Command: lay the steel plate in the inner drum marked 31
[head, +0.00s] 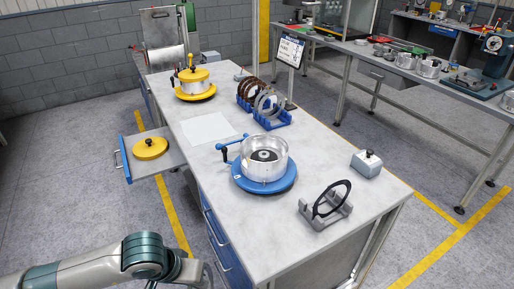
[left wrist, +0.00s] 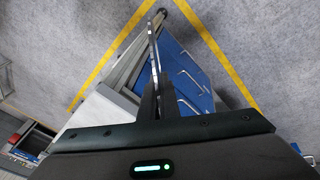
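In the left wrist view my left gripper (left wrist: 158,96) has its dark fingers close together on a thin grey plate (left wrist: 153,55), seen nearly edge-on, which looks like a steel plate. In the head view my left arm comes in at the bottom left; its gripper is out of frame. An open silver drum (head: 264,158) stands on a round blue base (head: 264,184) on the bench, with a dark hub inside; its small tag is too small to read. Pale steel rings (head: 270,102) stand upright in a blue rack. My right gripper is in neither view.
The bench (head: 215,155) also holds a yellow-lidded drum (head: 195,84), brown rings (head: 248,90), a white sheet (head: 208,128), a black ring on a grey stand (head: 330,199) and a grey block (head: 366,163). An open drawer (head: 174,158) with a yellow lid (head: 150,148) juts out left.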

